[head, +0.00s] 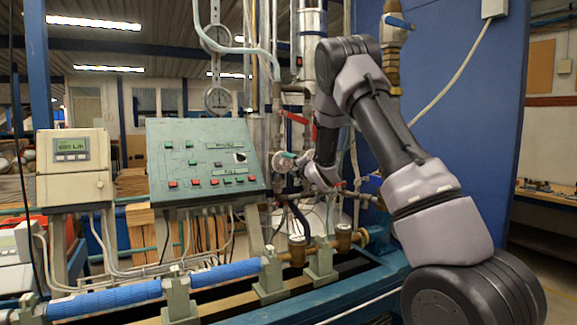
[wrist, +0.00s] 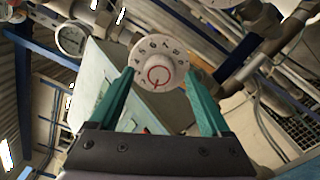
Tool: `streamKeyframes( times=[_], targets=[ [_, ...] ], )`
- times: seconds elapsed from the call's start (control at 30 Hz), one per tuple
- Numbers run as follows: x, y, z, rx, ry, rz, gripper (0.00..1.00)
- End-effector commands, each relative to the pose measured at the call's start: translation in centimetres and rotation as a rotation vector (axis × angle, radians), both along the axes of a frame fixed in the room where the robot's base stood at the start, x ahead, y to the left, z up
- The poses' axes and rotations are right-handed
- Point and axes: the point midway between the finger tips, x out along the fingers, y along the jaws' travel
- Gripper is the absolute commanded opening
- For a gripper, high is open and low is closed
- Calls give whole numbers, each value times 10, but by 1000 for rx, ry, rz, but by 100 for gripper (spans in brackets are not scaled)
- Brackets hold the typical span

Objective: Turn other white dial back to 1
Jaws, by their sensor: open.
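A round white dial (wrist: 148,50) with dark figures around its face and a red ring and mark at its centre shows in the wrist view. In the head view, the white dial (head: 281,162) is small among the pipes, right of the green panel. My gripper (wrist: 161,76) has two green fingers, spread open on the left and right of the dial. I cannot tell whether the fingertips touch it. In the head view my gripper (head: 292,158) is at the dial and partly covers it. The setting is too small to read surely. No second white dial is clear.
A sloped green control panel (head: 200,145) with several buttons stands left of the dial. A round gauge (wrist: 71,38) shows in the wrist view.

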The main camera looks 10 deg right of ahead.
Motion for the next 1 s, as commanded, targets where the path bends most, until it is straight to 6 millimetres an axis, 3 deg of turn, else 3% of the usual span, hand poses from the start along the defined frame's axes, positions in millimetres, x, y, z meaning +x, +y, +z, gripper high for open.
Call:
streamKeyframes(
  times=[0.3, 0.5, 1.0],
  targets=[
    [-61, -20, 1, 1, 1, -1, 82],
    [-85, -28, 0, 1, 1, -1, 82],
    [-92, -34, 7, 37, 18, -20, 82]
  ],
)
